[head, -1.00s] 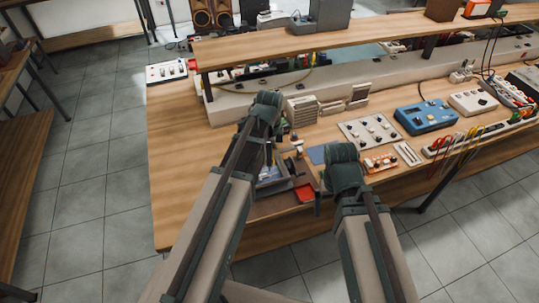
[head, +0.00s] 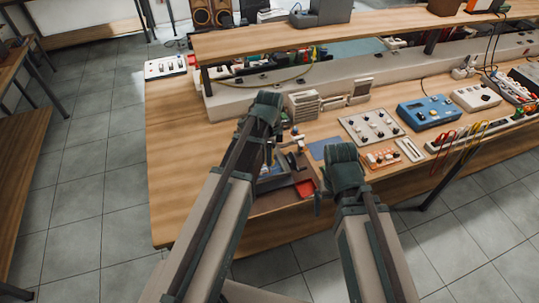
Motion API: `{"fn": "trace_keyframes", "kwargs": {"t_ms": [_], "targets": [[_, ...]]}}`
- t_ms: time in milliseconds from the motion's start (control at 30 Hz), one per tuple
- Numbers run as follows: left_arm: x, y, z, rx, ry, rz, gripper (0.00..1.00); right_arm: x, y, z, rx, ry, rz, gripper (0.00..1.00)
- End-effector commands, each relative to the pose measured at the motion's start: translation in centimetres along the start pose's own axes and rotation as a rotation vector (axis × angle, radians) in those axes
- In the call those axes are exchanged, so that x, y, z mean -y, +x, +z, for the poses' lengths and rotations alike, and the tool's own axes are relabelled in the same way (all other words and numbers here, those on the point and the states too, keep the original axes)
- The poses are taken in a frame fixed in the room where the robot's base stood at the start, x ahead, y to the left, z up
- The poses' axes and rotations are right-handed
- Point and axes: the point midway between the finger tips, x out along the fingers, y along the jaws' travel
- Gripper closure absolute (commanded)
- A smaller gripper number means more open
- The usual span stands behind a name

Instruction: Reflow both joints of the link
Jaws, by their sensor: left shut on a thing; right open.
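My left gripper (head: 272,150) is over the work spot near the bench's front edge. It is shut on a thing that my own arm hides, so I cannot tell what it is. Between the grippers lie a blue mat (head: 320,150) and some small dark and blue parts (head: 272,170). The link and its two joints cannot be made out at this size.
The wooden bench (head: 180,160) is clear at its left. A panel with knobs (head: 370,126), an orange board (head: 383,157), a blue instrument (head: 426,112) and a rack of red and yellow leads (head: 470,140) stand to the right. A raised shelf (head: 330,35) runs along the back.

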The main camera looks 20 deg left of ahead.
Motion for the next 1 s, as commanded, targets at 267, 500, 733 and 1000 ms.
{"fn": "trace_keyframes", "kwargs": {"t_ms": [267,500,733,1000], "targets": [[0.01,0.04,0.00,0.000,0.000,0.000,1.00,0.00,0.04,0.00,0.000,0.000,0.000,0.03],[0.00,0.30,0.00,0.000,0.000,0.000,1.00,0.03,0.30,-0.02,0.000,0.000,0.000,0.03],[0.01,0.56,0.00,0.000,0.000,0.000,1.00,0.05,0.56,-0.03,0.000,0.000,0.000,0.03],[0.01,0.82,0.00,0.000,0.000,0.000,1.00,0.08,0.82,-0.05,0.000,0.000,0.000,0.03]]}}
